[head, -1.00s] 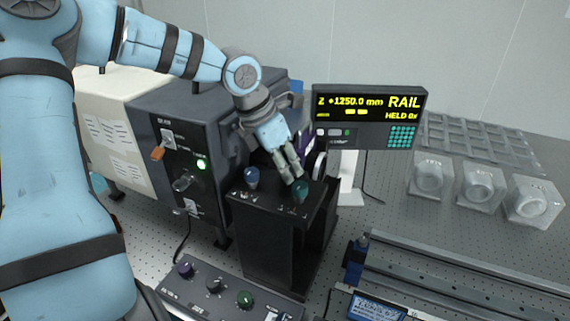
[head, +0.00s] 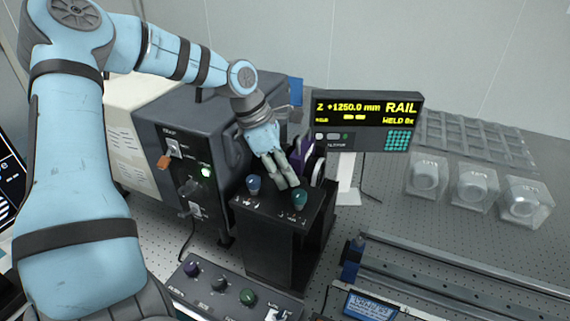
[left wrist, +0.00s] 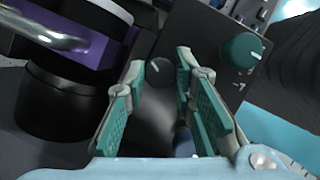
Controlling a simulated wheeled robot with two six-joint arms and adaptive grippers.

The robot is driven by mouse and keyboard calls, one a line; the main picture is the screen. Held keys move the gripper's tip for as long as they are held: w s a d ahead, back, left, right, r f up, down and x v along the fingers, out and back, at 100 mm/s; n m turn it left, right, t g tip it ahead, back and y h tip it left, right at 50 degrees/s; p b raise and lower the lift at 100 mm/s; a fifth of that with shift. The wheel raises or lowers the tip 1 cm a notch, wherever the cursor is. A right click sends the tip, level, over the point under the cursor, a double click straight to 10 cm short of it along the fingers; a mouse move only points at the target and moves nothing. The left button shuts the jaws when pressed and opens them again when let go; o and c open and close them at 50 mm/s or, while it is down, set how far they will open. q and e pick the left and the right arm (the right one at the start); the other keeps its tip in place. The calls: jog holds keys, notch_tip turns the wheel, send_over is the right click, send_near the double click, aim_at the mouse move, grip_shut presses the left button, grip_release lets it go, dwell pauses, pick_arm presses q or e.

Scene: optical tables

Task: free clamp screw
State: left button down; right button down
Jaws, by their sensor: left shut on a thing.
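My left gripper (head: 287,181) reaches down to the top of a black box-shaped stand (head: 270,240), between a blue knob (head: 253,183) and a green knob (head: 299,198). In the left wrist view, its fingertips (left wrist: 160,66) are on either side of a small dark knob (left wrist: 158,70) with a white mark, and they are shut on it. I take this knob for the clamp screw. The green knob (left wrist: 243,50) stands to the right with scale marks, and the blue knob (left wrist: 183,140) is partly hidden between the fingers. In the head view the fingers hide the dark knob. My right gripper is not in view.
A purple part with a metal ring (left wrist: 90,40) sits close left of the fingers. A dark instrument housing (head: 180,120) stands left, a readout (head: 367,120) behind. A knob panel (head: 225,290) and rails (head: 450,280) lie in front; clear cases (head: 475,188) stand right.

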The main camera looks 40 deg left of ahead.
pick_arm(q)
jog(key=shift+w+a+f+m+g, duration=0.1)
jog(key=shift+m+g, duration=0.2)
jog(key=shift+m, duration=0.6)
jog(key=m+b, duration=0.1)
jog(key=m, duration=0.1)
jog(key=m+g+h+b, duration=0.1)
jog(key=m, duration=0.1)
jog(key=shift+w+m+g, duration=0.1)
jog(key=shift+m+g, duration=0.2)
jog(key=m+g, duration=0.1)
jog(key=m, duration=0.1)
jog(key=shift+m+b, duration=0.3)
jog(key=shift+b, duration=0.05)
jog(key=shift+w+m+g, duration=0.1)
jog(key=shift+m+g, duration=0.4)
jog(key=shift+m, duration=1)
jog(key=c, duration=1.3)
grip_release()
jog(key=shift+c, duration=0.2)
